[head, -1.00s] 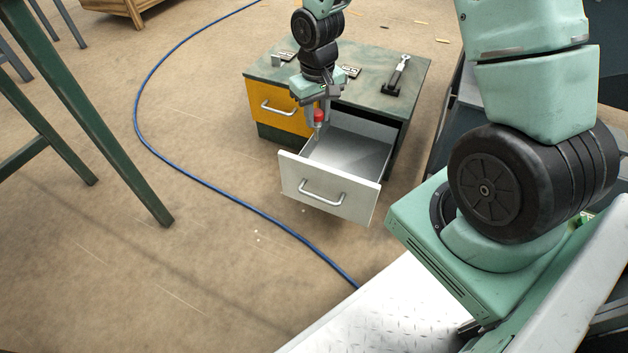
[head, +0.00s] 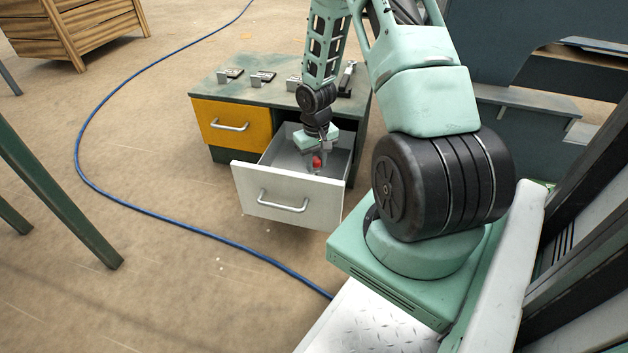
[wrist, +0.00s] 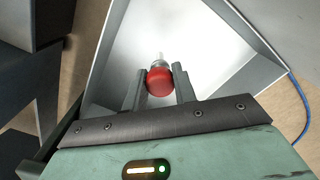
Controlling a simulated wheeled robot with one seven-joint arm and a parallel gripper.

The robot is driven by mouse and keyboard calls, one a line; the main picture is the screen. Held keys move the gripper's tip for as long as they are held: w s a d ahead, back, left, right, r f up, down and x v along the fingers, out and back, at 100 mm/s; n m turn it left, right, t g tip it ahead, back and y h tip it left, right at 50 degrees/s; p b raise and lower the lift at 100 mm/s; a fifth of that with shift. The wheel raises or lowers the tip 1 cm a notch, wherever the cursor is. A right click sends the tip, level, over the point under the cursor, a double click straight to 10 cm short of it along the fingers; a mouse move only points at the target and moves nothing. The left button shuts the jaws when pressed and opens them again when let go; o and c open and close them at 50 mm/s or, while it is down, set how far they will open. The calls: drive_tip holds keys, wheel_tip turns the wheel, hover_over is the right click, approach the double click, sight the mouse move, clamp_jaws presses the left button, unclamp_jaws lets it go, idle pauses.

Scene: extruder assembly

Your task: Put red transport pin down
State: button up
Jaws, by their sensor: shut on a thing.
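The red transport pin (head: 316,162) has a round red head, and a pale metal shaft shows beyond it in the wrist view (wrist: 159,77). My gripper (head: 315,165) is shut on the red head, with one finger on each side of it; the fingers also show in the wrist view (wrist: 160,84). The gripper and pin are over the open white drawer (head: 285,196), near its front panel. I cannot tell whether the pin's tip touches the drawer floor. The drawer's visible floor is otherwise empty.
The cabinet has a closed yellow drawer (head: 232,125) left of the open one. Several small metal parts (head: 263,78) and a black-and-silver tool (head: 347,78) are on its green top (head: 215,88). A blue cable (head: 150,207) runs along the floor.

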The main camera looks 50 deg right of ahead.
sight(316, 171)
drive_tip(key=shift+f+b, duration=1.2)
drive_tip(key=shift+f, duration=0.95)
drive_tip(key=shift+f, duration=0.2)
drive_tip(key=o, duration=1)
drive_tip(key=shift+r, duration=0.1)
wheel_tip(316, 171, up, 12)
drive_tip(key=p, duration=0.8)
drive_tip(key=shift+r, duration=0.15)
